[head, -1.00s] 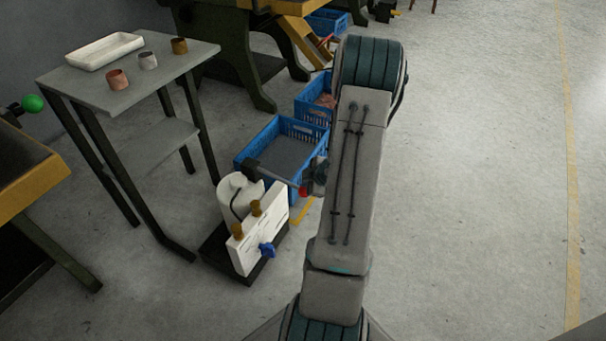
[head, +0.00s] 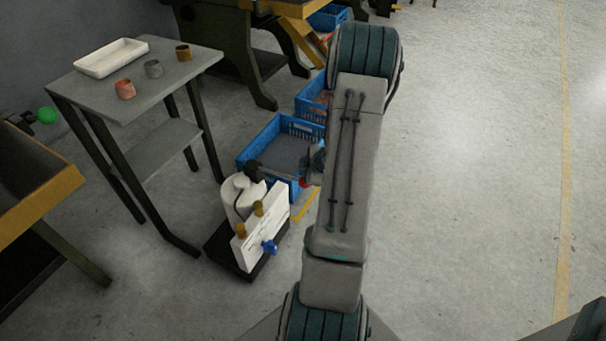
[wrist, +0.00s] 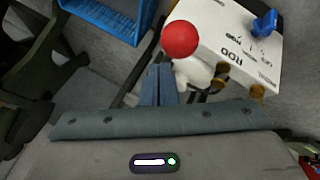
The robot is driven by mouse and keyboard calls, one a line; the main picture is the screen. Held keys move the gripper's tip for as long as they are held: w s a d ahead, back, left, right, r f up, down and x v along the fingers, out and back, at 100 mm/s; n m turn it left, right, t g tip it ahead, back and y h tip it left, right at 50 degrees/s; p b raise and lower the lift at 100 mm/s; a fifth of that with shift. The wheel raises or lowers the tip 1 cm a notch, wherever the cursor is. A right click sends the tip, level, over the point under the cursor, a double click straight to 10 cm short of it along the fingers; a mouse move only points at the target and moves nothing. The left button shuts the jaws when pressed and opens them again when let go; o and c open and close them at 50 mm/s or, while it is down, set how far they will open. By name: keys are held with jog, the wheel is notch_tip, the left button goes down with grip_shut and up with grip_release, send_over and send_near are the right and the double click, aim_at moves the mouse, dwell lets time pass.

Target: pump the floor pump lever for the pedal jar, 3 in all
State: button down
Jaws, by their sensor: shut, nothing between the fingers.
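The floor pump (head: 240,196) is a white cylinder on a black base, with a white panel (head: 262,225) carrying brass knobs and a blue star knob. The lever's red ball (head: 303,183) shows only as a sliver beside my arm. In the wrist view the red ball (wrist: 180,39) is large and clear, just above and right of my fingertips. My gripper (wrist: 157,78) is shut and empty, close to the ball; I cannot tell whether they touch. In the head view my gripper (head: 316,163) is mostly hidden by my arm. Panel lettering includes "ROD" in the wrist view.
A blue crate (head: 262,148) stands just behind the pump, with another crate (head: 303,104) farther back. A grey table (head: 140,85) with a white tray and three small cups stands left. Open floor lies to the right.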

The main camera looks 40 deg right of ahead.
jog(key=shift+r, duration=0.3)
jog(key=r+p, duration=0.4)
jog(key=p, duration=0.1)
jog(key=shift+w+a+r, duration=0.1)
jog(key=shift+w+r, duration=0.25)
jog(key=shift+r, duration=0.05)
dwell(2.3)
jog(key=shift+w+r, duration=0.1)
jog(key=shift+r, duration=0.1)
jog(key=s+a+r+m+g+h, duration=0.1)
jog(key=a+r+m+g+h, duration=0.15)
jog(key=a+r, duration=0.4)
jog(key=s+a+r+m+g+h, duration=0.1)
jog(key=a+r+m, duration=0.25)
jog(key=r, duration=0.55)
jog(key=s+a+r+m+g+y, duration=0.1)
jog(key=s+a+r, duration=0.3)
jog(key=s+a, duration=0.4)
jog(key=s+a+r+m+g+y, duration=0.2)
jog(key=s+a+r, duration=0.2)
jog(key=s+a, duration=0.4)
jog(key=a, duration=0.4)
jog(key=shift+s+m, duration=0.2)
jog(key=shift+m, duration=0.2)
